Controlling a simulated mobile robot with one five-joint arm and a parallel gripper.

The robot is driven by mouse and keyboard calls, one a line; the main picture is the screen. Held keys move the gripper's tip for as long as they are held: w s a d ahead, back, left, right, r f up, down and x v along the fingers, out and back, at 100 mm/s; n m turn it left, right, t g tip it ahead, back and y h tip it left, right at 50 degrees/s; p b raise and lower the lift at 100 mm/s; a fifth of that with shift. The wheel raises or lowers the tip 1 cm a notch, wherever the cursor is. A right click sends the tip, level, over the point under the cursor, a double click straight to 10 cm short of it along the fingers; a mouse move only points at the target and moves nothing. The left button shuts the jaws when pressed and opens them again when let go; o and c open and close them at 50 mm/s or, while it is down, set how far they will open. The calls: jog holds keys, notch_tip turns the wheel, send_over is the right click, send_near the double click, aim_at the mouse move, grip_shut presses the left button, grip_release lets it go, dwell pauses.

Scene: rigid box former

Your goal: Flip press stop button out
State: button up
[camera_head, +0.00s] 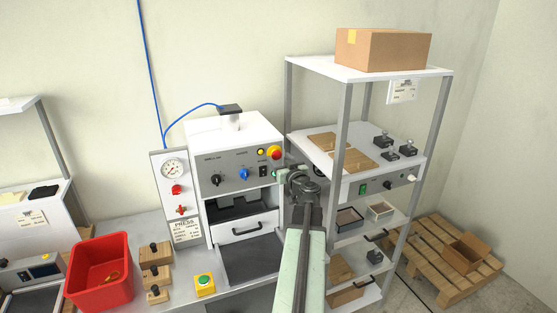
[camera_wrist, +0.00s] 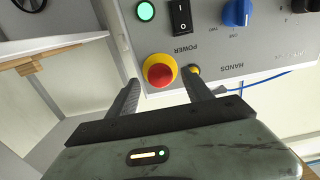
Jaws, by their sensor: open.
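The press (camera_head: 237,150) is a white box with a grey control panel on its front. Its stop button (camera_head: 274,153) is a red mushroom head on a yellow ring at the panel's upper right corner. In the wrist view, which is upside down, the stop button (camera_wrist: 160,71) lies between the fingertips. My gripper (camera_wrist: 162,80) is open, with one finger on each side of the button. I cannot tell whether the fingers touch it, or whether it is pressed in. In the head view my gripper (camera_head: 282,173) is just below the button at the panel's right edge.
A lit green lamp (camera_wrist: 145,11), a black power switch (camera_wrist: 181,17) and a blue knob (camera_wrist: 237,12) sit near the button. A metal shelf rack (camera_head: 345,140) stands close on the right. A red bin (camera_head: 100,270) stands at the left front.

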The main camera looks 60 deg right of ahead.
jog(key=shift+w+d, duration=0.45)
jog(key=shift+w, duration=0.15)
jog(key=shift+a, duration=0.1)
jog(key=shift+c, duration=0.3)
grip_shut()
jog(key=shift+s+a, duration=0.35)
jog(key=shift+s, duration=0.2)
jog(key=shift+o, duration=0.3)
grip_release()
